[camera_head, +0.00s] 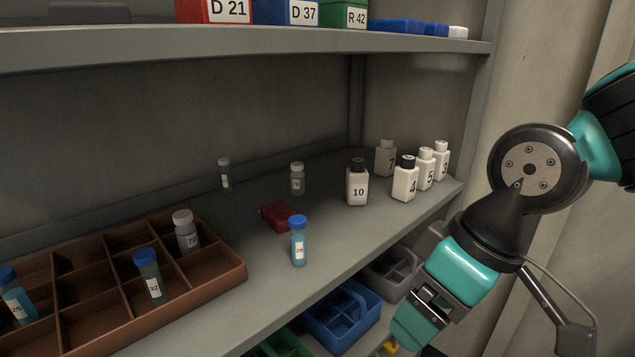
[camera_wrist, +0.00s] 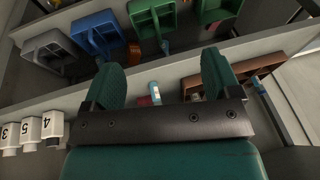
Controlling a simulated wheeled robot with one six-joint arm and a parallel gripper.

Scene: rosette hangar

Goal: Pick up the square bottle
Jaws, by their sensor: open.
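Several white square bottles stand upright at the right end of the middle shelf. Bottle 10 (camera_head: 357,183) has a black cap and stands a little apart to the left. Bottle 4 (camera_head: 405,179) also has a black cap. Bottle 5 (camera_head: 425,168), bottle 3 (camera_head: 441,159) and bottle 7 (camera_head: 385,157) have pale caps. Bottles 3, 5 and 4 show upside down at the left edge of the wrist view (camera_wrist: 31,132). My gripper (camera_wrist: 163,75) is open and empty, its teal fingers wide apart. In the head view my gripper (camera_head: 412,328) hangs in front of the shelf, below and clear of the bottles.
A brown compartment tray (camera_head: 243,268) with several vials fills the shelf's left. A blue-capped vial (camera_head: 298,243), a red object (camera_head: 277,217) and small vials stand mid-shelf. Below are blue (camera_head: 343,318) and grey bins (camera_head: 393,270). An upper shelf (camera_head: 300,40) hangs overhead.

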